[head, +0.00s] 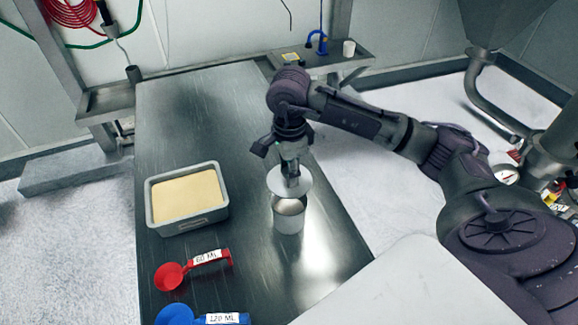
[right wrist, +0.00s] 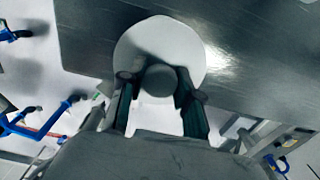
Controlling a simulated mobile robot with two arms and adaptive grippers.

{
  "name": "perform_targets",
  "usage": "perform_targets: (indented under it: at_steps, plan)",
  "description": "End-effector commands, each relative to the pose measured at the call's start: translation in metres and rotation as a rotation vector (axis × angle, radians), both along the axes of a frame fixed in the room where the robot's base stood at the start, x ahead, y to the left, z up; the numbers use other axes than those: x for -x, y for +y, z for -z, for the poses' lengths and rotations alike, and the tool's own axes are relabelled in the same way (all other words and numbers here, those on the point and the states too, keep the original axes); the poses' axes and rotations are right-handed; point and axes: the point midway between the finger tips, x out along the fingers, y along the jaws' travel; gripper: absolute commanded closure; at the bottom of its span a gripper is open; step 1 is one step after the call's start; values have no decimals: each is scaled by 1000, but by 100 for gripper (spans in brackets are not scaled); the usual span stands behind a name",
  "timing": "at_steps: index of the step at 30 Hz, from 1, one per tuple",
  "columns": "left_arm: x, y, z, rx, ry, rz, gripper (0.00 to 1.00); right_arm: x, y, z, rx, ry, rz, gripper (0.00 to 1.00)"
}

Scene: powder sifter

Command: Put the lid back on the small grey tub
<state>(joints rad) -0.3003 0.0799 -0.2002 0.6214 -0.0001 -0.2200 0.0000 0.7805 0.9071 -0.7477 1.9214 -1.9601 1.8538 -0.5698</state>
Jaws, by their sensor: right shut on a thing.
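The small grey tub (head: 288,222) stands upright on the steel table, right of the middle. Part of its open top shows below the lid. The lid (head: 301,182) is a pale round disc held just above the tub and slightly toward its far side; I cannot tell whether they touch. My right gripper (head: 291,180) is shut on the lid's knob from above. In the right wrist view, the fingers (right wrist: 158,88) flank the dark round knob in the middle of the white lid (right wrist: 160,38); the tub is hidden there. My left gripper is not in view.
A metal pan (head: 184,228) of yellow powder stands left of the tub on the steel table (head: 200,110). A red 60 ML scoop (head: 170,275) and a blue 120 ML scoop (head: 175,315) lie nearer. The table's far part is clear. A small side shelf (head: 318,62) holds a white cup (head: 348,48).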

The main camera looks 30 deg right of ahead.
Motion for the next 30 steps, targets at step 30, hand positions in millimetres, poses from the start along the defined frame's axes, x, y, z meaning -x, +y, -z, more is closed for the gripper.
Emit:
perform_targets:
  at_steps: [30]
  plan:
    - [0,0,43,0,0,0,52,0,1,63,-1,-1,-3,100]
